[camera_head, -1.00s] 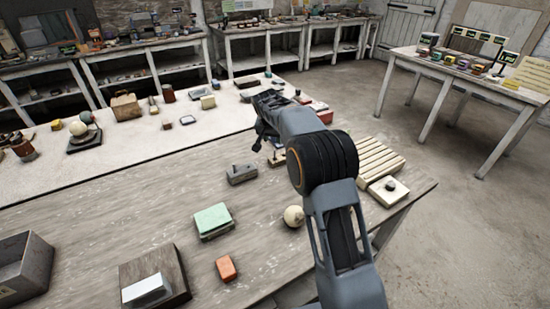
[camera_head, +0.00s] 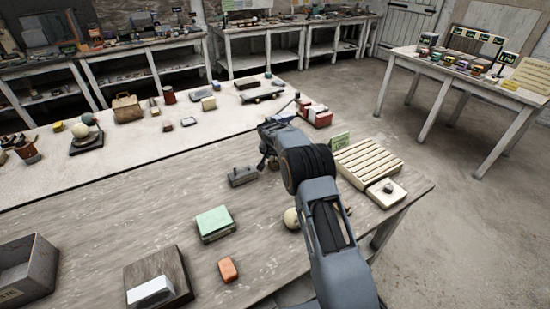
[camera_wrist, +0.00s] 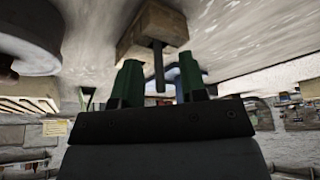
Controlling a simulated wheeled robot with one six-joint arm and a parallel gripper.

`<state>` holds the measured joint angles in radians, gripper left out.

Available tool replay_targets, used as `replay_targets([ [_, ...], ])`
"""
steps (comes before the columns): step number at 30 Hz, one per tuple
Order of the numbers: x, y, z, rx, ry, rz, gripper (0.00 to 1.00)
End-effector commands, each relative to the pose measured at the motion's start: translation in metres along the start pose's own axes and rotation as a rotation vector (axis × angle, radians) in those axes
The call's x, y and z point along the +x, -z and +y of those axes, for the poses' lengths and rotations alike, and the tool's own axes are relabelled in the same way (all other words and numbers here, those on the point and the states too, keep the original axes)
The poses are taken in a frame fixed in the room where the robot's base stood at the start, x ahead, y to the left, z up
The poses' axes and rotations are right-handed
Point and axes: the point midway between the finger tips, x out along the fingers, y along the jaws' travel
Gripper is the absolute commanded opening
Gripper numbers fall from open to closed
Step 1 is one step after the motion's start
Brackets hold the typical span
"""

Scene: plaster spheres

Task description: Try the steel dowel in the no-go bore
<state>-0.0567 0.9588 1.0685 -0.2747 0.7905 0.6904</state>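In the wrist view, which looks upside down, a thin grey steel dowel (camera_wrist: 158,68) stands out of a brownish block (camera_wrist: 151,27). My gripper (camera_wrist: 159,60) has two green fingers spread apart, with the dowel showing between them and a gap on each side. I cannot tell how deep between the fingers the dowel is. In the head view my gripper (camera_head: 270,163) is low over the table and hides that block. A grey block (camera_head: 242,177) with a small upright pin lies just left of it. No bore marked no-go can be made out.
A cream slatted rack (camera_head: 368,163) with a green card (camera_head: 340,141) stands right of my arm. A cream ball (camera_head: 291,218), green-topped box (camera_head: 214,222), orange block (camera_head: 228,269) and grey bin (camera_head: 28,270) lie nearer.

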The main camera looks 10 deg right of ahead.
Motion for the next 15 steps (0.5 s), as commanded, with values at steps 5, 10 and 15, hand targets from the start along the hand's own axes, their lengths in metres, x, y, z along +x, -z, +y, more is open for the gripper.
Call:
replay_targets([
  [5,0.0071,-0.0001,0.0000,-0.001,0.001,0.001,0.39],
  [10,0.0071,-0.0002,0.0000,-0.001,0.001,0.001,0.39],
  [15,0.0069,-0.0002,0.0000,-0.001,0.001,0.000,0.24],
])
